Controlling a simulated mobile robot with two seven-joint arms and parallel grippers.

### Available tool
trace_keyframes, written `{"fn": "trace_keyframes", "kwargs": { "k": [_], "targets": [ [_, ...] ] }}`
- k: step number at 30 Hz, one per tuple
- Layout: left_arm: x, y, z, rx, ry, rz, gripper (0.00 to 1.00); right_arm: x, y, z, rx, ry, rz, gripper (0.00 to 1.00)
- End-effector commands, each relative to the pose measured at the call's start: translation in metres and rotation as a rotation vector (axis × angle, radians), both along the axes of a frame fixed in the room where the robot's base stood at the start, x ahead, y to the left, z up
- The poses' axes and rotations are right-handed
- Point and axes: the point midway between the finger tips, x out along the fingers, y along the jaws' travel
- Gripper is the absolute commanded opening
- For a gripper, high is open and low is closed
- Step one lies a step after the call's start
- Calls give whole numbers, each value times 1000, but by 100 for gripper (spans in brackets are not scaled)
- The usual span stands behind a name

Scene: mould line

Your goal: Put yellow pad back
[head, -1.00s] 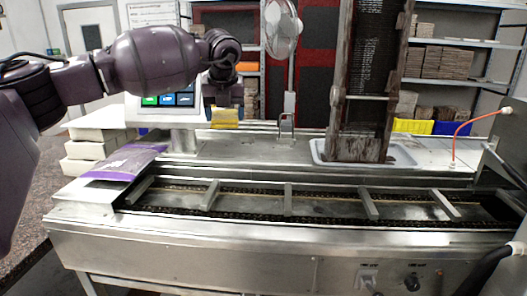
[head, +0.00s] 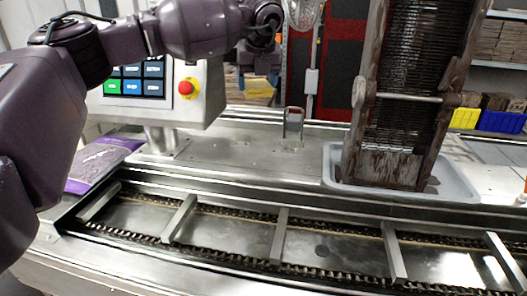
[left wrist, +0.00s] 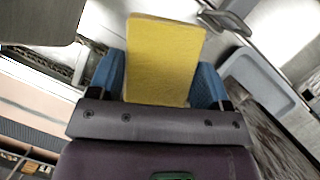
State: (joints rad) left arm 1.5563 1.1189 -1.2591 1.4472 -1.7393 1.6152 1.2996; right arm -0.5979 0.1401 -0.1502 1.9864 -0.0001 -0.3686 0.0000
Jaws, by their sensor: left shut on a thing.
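The yellow pad (head: 258,88) is a flat, blocky pad held above the steel machine top, between the control panel and the small metal bracket. In the left wrist view the yellow pad (left wrist: 163,58) stands out from between two blue fingers. My left gripper (head: 258,78) is shut on it, and the fingers press its two sides. The gripper also shows in the left wrist view (left wrist: 160,88). The pad looks clear of the surface below it. My right gripper is in neither view now.
A control panel (head: 145,84) with a red stop button (head: 187,87) stands left of the pad. A small metal bracket (head: 293,124) is to its right. A grey tray (head: 458,183) holds a tall brown rack (head: 385,165). A slatted chain conveyor (head: 235,222) runs in front; a purple bag (head: 100,163) lies left.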

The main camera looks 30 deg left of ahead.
Motion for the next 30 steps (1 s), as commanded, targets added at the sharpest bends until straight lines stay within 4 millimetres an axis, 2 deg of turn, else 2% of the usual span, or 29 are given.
{"fn": "trace_keyframes", "kwargs": {
  "k": [11,19,24,30],
  "targets": [
    [-1,1,-73,2,5,0,46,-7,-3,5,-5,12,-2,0],
    [-1,0,-129,1,5,-2,46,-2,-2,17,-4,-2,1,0],
    [0,1,-150,1,2,1,46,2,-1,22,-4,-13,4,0],
    [0,1,-161,1,2,0,46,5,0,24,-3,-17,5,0]
  ]
}}
